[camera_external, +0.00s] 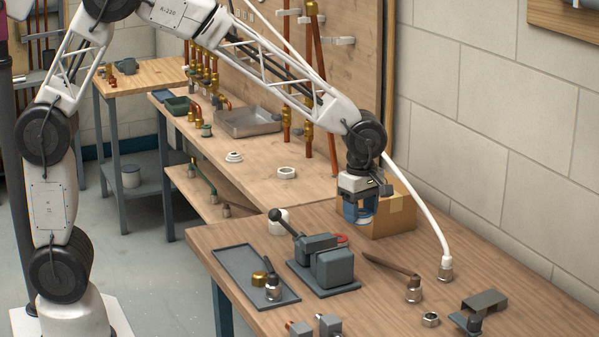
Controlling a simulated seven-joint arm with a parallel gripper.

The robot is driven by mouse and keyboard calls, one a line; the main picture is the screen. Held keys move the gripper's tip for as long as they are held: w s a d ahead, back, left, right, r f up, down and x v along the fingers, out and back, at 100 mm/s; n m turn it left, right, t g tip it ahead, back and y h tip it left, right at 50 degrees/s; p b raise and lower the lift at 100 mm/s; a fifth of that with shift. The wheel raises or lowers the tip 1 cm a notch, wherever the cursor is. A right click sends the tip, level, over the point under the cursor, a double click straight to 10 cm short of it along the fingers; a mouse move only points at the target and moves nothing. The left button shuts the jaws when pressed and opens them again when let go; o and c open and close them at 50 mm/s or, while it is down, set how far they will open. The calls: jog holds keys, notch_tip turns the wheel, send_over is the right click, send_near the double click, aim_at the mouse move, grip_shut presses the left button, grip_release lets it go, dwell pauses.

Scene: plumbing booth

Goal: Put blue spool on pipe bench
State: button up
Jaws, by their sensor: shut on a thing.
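My gripper (361,217) points down above the back of the front wooden bench (535,270), just in front of a cardboard box. It is shut on the blue spool (360,214), which shows as a blue and whitish round piece partly hidden by the fingers. I cannot tell whether the spool touches the bench top. The bench with upright copper pipes and brass fittings, which looks like the pipe bench (255,178), stands behind and to the left.
The cardboard box (397,212) is close beside my gripper. White rolls (287,173) (234,157) and a metal tray (248,122) lie on the pipe bench. A grey vise (325,262), a dark tray (240,272) and a white hose (425,210) occupy the front bench.

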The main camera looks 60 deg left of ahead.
jog(key=w+a+n, duration=0.4)
jog(key=a, duration=1.5)
jog(key=w+a+n, duration=0.3)
jog(key=a+n, duration=0.1)
jog(key=a, duration=1.5)
jog(key=s+a+n, duration=0.3)
jog(key=s+a, duration=0.1)
jog(key=a, duration=0.8)
jog(key=s+a+n, duration=0.2)
jog(key=s+a, duration=0.3)
jog(key=a, duration=0.7)
jog(key=s+a+n, duration=0.3)
jog(key=s+a, duration=0.1)
jog(key=a, duration=0.8)
notch_tip(320, 180, down, 15)
jog(key=shift+w+d, duration=0.2)
jog(key=shift+w, duration=0.05)
jog(key=shift+w+a+r, duration=0.1)
jog(key=w+a, duration=0.3)
jog(key=w, duration=0.1)
jog(key=w+a+f, duration=0.1)
jog(key=w+a, duration=0.2)
jog(key=w, duration=0.1)
jog(key=w+a, duration=0.4)
jog(key=shift+w+f, duration=0.15)
jog(key=shift+f, duration=0.05)
jog(key=shift+d+f, duration=0.1)
jog(key=shift+f, duration=0.05)
